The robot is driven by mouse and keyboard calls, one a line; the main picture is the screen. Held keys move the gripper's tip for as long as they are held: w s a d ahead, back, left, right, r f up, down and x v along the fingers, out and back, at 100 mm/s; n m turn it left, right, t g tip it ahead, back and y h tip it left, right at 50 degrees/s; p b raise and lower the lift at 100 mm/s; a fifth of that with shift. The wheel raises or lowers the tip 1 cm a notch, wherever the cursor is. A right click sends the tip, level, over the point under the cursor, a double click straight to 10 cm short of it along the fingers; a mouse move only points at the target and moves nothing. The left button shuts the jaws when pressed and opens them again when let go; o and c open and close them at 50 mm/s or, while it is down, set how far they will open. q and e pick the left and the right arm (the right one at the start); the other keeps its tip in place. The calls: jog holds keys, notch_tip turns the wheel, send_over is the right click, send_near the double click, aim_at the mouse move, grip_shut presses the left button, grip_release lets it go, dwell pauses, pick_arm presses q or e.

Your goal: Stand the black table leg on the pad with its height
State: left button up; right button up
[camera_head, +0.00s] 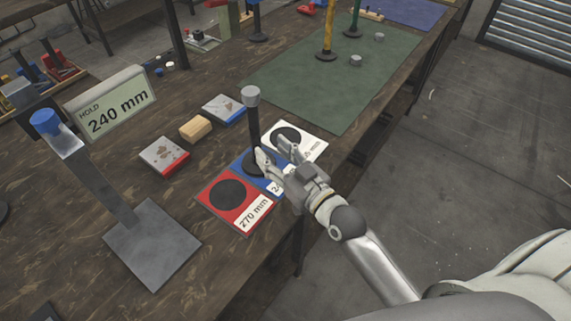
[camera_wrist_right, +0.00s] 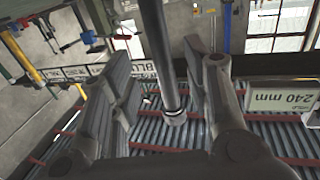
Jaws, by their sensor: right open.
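The black table leg (camera_head: 253,126), with a grey cap on top, stands upright on the middle, blue pad (camera_head: 241,163). Its label is partly hidden by my gripper; "2" and "4" seem to show. My right gripper (camera_head: 275,150) is open, with its fingers low by the leg. In the right wrist view the leg (camera_wrist_right: 160,50) runs between the two spread fingers (camera_wrist_right: 160,95); contact cannot be told. The red pad (camera_head: 223,215) reads 270 mm and is bare. The white pad (camera_head: 312,145) is bare, its label partly covered. A sign (camera_head: 112,108) reads HOLD 240 mm. My left gripper is out of view.
A grey stand with a blue top (camera_head: 152,245) is at the left. A wooden block (camera_head: 195,127) and two small boxes lie behind the pads. A green mat (camera_head: 345,85) holds a yellow leg (camera_head: 328,38) and a green leg (camera_head: 355,18). The table edge runs along the right.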

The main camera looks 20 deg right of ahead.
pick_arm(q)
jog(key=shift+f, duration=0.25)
pick_arm(e)
jog(key=shift+v, duration=2.15)
